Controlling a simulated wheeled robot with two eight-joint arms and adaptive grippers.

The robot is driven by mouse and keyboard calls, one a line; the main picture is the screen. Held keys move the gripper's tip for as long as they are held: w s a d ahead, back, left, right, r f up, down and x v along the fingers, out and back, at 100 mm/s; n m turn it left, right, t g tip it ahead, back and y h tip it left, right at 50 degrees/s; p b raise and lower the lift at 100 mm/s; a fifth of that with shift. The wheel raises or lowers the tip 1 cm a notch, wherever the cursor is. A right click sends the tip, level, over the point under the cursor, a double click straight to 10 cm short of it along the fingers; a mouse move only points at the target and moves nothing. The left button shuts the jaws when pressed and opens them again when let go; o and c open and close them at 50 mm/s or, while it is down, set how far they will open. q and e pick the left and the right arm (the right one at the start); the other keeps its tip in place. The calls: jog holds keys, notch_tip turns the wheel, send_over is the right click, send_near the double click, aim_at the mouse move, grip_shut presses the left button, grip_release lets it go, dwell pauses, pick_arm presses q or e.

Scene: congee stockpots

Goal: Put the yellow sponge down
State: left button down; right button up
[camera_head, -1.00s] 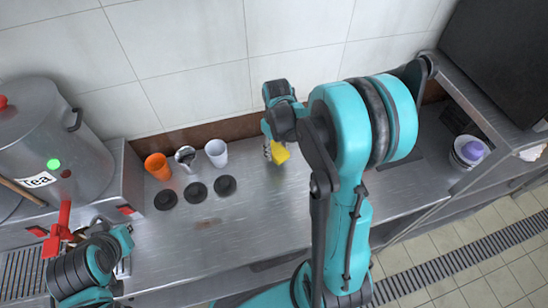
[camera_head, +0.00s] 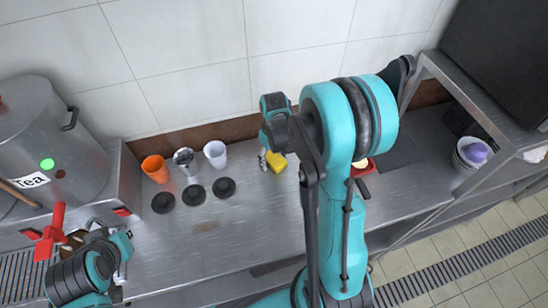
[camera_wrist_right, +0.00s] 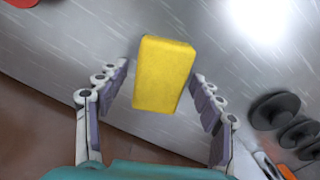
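The yellow sponge (camera_head: 277,162) is on the steel counter (camera_head: 225,220) near the back wall, just below my right gripper. In the right wrist view the sponge (camera_wrist_right: 163,74) lies between the two fingers of my right gripper (camera_wrist_right: 162,82). The fingers are spread, with a visible gap on each side of the sponge. My right gripper (camera_head: 266,158) is partly hidden by its own arm in the head view. My left gripper (camera_head: 78,240) is at the lower left by a red handle; its fingers are not clear.
An orange cup (camera_head: 155,168), a metal cup (camera_head: 186,160) and a white cup (camera_head: 215,153) stand left of the sponge, with black discs (camera_head: 194,194) in front. A large tea pot (camera_head: 45,140) is at left. A red-handled item (camera_head: 363,168) lies right.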

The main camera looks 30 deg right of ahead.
aim_at(274, 158)
jog(key=shift+r, duration=0.15)
jog(key=shift+r+p, duration=0.3)
notch_tip(274, 158, up, 12)
jog(key=f+p, duration=0.1)
jog(key=p, duration=0.2)
jog(key=s+a+r+m+t, duration=0.1)
jog(key=s+a+r+t, duration=0.6)
jog(key=s+a, duration=0.3)
jog(key=shift+s+a+r+m, duration=0.3)
jog(key=shift+s+r+m, duration=0.1)
jog(key=shift+s+r, duration=0.15)
